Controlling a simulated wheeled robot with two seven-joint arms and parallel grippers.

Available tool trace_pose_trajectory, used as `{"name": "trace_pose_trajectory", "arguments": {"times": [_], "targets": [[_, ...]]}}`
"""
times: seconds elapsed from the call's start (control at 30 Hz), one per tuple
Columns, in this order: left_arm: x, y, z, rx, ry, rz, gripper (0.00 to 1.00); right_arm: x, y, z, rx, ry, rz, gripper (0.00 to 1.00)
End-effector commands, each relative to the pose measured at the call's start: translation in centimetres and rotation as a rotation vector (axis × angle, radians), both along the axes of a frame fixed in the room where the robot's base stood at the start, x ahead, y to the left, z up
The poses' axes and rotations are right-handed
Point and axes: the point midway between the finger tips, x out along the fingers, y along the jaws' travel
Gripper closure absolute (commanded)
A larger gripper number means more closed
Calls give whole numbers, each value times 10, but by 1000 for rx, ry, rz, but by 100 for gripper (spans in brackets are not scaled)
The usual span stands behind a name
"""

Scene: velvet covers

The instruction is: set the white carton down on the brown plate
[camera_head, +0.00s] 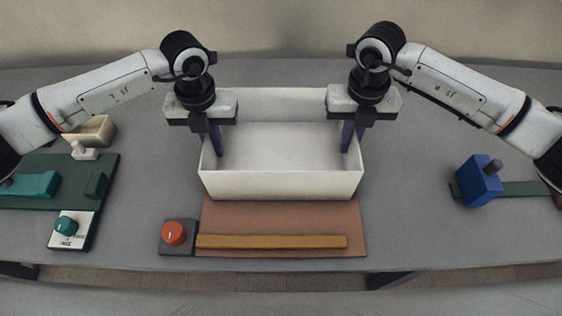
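The white carton (281,185) is an open, upright box in the middle of the camera_head view. The brown plate (356,228) lies flat on the table; the carton's front lower edge overlaps its back part in the picture. I cannot tell whether the carton touches the plate or hangs above it. My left gripper (215,145) points down at the carton's left wall, with a dark finger showing inside. My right gripper (352,135) points down at the right wall, its two fingers close together around it. Both look shut on the walls; the left outer finger is mostly hidden.
An orange-knobbed block (174,234) and a yellow-brown bar (270,241) lie at the plate's front. A green board (103,165) with teal parts is at left, near a beige box (97,129). A blue block (479,181) stands at right. Grey table right of the plate is clear.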

Motion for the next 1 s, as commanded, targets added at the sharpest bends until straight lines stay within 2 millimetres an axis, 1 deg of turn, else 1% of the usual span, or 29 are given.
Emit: {"name": "trace_pose_trajectory", "arguments": {"times": [0.03,0.07,0.1,0.17,0.2,0.47,0.57,0.67,1.0], "targets": [[0,0,-7,-1,0,0,100,0,0,-7,1,-1,0,100],[0,0,-9,-1,0,0,100,0,0,-9,1,-1,0,100],[0,0,-4,-1,0,0,90,0,0,-4,1,-1,0,90],[0,0,-4,-1,0,0,79,0,0,-4,1,-1,0,79],[0,0,-4,0,0,0,78,0,0,-4,1,-1,0,78],[0,0,-3,0,0,0,78,0,0,-4,0,0,0,78],[1,0,2,-1,-1,0,78,0,0,-4,0,0,0,78],[1,0,16,-1,-5,0,78,0,0,-4,0,0,0,78],[1,0,87,-1,-4,0,78,0,0,-4,0,0,0,78]]}}
